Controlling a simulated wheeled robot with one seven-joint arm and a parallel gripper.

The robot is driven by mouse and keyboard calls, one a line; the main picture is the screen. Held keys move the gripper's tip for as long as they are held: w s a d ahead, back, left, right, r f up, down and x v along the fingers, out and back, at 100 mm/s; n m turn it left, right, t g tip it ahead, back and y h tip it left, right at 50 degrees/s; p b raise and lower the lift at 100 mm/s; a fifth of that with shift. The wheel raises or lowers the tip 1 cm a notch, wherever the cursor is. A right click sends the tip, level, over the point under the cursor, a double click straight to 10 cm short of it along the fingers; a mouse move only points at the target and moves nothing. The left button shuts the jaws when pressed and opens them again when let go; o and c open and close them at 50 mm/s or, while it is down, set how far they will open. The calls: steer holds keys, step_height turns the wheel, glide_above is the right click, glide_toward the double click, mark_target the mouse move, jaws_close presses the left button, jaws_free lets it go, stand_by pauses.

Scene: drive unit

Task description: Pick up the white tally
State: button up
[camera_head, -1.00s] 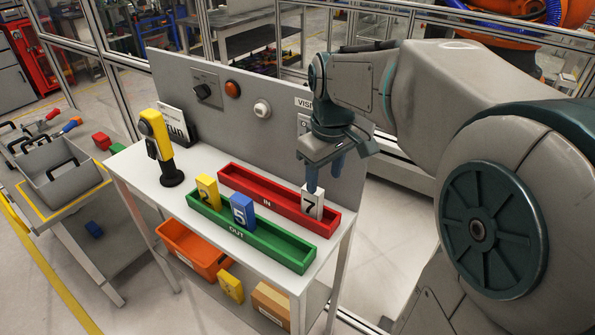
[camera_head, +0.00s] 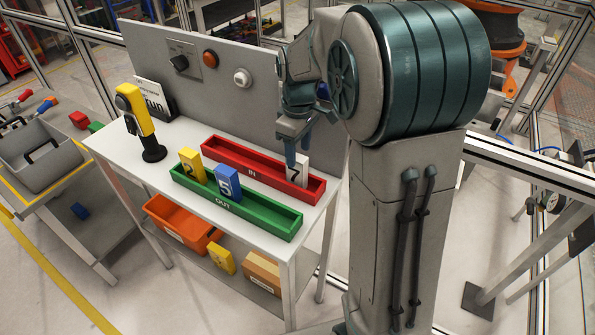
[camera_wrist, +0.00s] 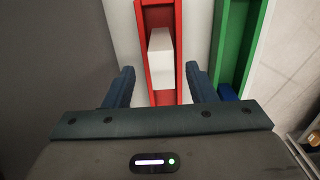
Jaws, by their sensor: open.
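The white tally (camera_head: 299,170), marked 7, stands upright at the right end of the red IN tray (camera_head: 230,160). In the wrist view the white tally (camera_wrist: 161,57) shows from above inside the red tray (camera_wrist: 157,13). My gripper (camera_head: 291,160) is by the tally in the head view, fingers pointing down. In the wrist view my gripper (camera_wrist: 159,75) is open, its two blue fingers on either side of the tray, with the tally ahead between their lines. I cannot tell whether the fingertips are level with the tally. Nothing is held.
The green OUT tray (camera_head: 262,220) lies in front of the red one, holding a yellow tally (camera_head: 190,165) and a blue tally (camera_head: 228,184). A grey panel (camera_head: 215,90) stands behind. A yellow and black device (camera_head: 137,118) stands at the table's left.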

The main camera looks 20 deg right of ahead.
mark_target(297, 157)
steer(key=f, duration=0.5)
steer(key=shift+a+f+p, duration=0.1)
steer(key=shift+a+p, duration=0.1)
steer(key=shift+p, duration=0.2)
steer(key=c, duration=1.1)
